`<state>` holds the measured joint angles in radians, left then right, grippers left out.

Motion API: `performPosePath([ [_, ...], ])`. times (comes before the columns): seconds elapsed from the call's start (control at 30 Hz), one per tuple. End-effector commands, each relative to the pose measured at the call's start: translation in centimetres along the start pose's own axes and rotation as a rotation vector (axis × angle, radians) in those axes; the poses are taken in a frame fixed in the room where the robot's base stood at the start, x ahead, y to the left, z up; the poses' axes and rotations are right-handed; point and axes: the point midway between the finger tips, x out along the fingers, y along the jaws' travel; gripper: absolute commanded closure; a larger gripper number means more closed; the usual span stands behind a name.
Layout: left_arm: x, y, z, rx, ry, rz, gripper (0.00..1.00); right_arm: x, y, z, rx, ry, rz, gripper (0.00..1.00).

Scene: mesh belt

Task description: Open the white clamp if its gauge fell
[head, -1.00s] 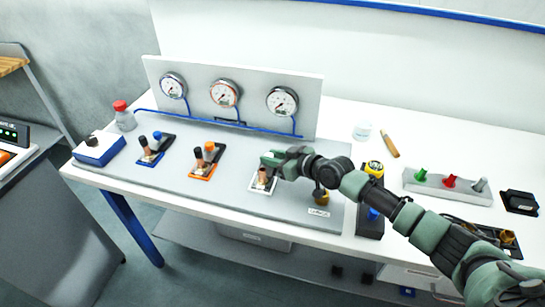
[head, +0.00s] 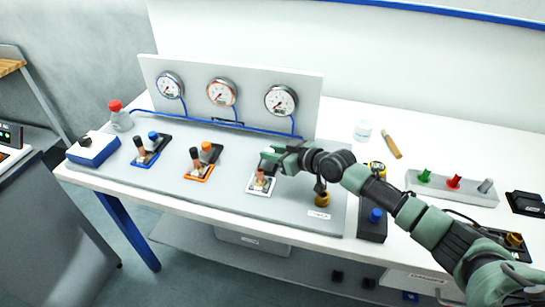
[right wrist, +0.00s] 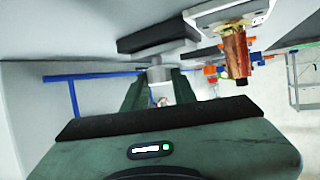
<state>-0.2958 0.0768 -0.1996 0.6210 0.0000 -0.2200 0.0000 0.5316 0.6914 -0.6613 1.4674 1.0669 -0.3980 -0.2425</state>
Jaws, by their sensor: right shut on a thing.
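The white clamp (head: 260,188) sits at the right of the grey panel board, with a copper tube in it. The copper tube (right wrist: 235,52) also shows in the right wrist view, beside the white plate (right wrist: 225,14). My right gripper (head: 270,161) is at the clamp's far side, shut on its pale knob (right wrist: 160,75); the fingers mostly hide the knob in the head view. The white-rimmed gauge (head: 281,100) stands on the upright panel behind the clamp; its needle is too small to read surely. My left gripper is out of view.
The orange clamp (head: 203,162) and blue clamp (head: 150,149) are to the left, below the orange-rimmed gauge (head: 222,92) and blue-rimmed gauge (head: 169,85). A blue-and-white box (head: 93,149) stands at the left end. A brass fitting (head: 322,199) is close right of the white clamp.

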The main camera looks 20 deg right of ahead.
Motion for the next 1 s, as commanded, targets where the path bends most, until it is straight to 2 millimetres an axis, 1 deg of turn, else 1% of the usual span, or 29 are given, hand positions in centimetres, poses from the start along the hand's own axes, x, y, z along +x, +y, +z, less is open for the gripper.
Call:
performPosePath([
  [0.03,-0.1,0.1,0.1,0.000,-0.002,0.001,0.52,-0.2,0.6,-0.3,-0.002,0.004,0.011,1.00],
  [0.13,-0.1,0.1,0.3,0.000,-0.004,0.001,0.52,-0.2,0.7,-0.3,-0.003,0.005,0.012,1.00],
  [0.17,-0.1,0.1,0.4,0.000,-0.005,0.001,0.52,-0.2,0.7,-0.3,-0.003,0.005,0.012,0.65],
  [0.2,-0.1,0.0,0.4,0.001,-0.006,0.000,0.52,-0.2,0.7,-0.4,-0.003,0.005,0.012,0.54],
  [0.23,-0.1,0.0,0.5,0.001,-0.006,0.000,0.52,-0.2,0.6,-0.3,-0.002,0.004,0.011,0.51],
  [0.53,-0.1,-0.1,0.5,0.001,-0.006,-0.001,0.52,-0.2,0.4,-0.2,-0.001,0.002,0.007,0.51],
  [0.63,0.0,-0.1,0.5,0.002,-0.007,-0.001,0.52,-0.8,0.4,0.0,-0.002,0.001,0.007,0.51],
  [0.77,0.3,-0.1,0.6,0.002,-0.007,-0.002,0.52,-2.7,0.5,0.1,-0.004,-0.001,0.008,0.51],
  [0.9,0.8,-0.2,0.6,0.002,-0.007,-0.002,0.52,-5.0,0.6,0.2,-0.004,0.000,0.009,0.51],
  [1.0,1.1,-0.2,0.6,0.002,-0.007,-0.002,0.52,-6.5,0.7,0.2,-0.002,0.000,0.010,0.51],
])
